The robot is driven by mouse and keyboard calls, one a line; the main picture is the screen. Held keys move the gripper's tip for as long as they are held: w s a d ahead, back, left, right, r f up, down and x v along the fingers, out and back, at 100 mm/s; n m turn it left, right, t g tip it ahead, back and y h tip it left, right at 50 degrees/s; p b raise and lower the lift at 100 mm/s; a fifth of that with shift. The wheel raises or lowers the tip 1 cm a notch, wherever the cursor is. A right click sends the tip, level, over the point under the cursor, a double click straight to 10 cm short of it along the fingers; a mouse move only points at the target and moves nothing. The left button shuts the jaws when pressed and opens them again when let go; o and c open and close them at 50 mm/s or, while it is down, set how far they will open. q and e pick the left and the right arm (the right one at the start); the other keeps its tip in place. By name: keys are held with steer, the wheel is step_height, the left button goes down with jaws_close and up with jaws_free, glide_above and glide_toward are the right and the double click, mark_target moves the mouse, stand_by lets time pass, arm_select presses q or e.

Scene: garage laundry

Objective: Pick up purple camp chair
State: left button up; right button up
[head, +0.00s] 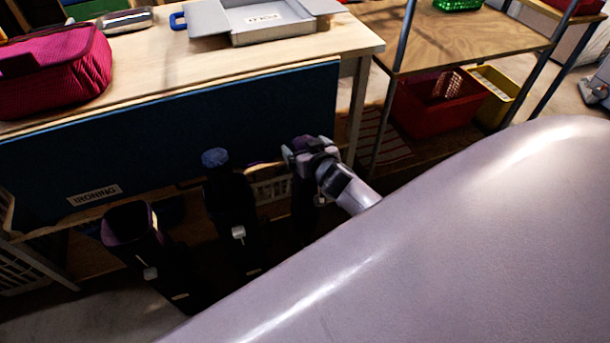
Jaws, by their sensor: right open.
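Three dark, upright bag-like shapes stand in a row before the blue panel. The right one, seemingly the purple camp chair (304,208), has a purplish top largely hidden by my right gripper (303,150). That gripper is open, with its fingers at the top of this bag; I cannot tell whether they touch it. The middle bag (232,210) has a blue top. The left bag (135,238) has an open, purple-edged mouth and seems empty. My left gripper is not in view.
An "IRONING" label (95,195) is on the blue panel (130,150). A red bin (428,108) and yellow bin (497,95) sit on a shelf at right.

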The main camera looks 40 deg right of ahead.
steer(key=shift+w, duration=0.15)
jaws_close()
steer(key=shift+w+r, duration=0.1)
steer(key=shift+r, duration=0.1)
steer(key=shift+r, duration=0.1)
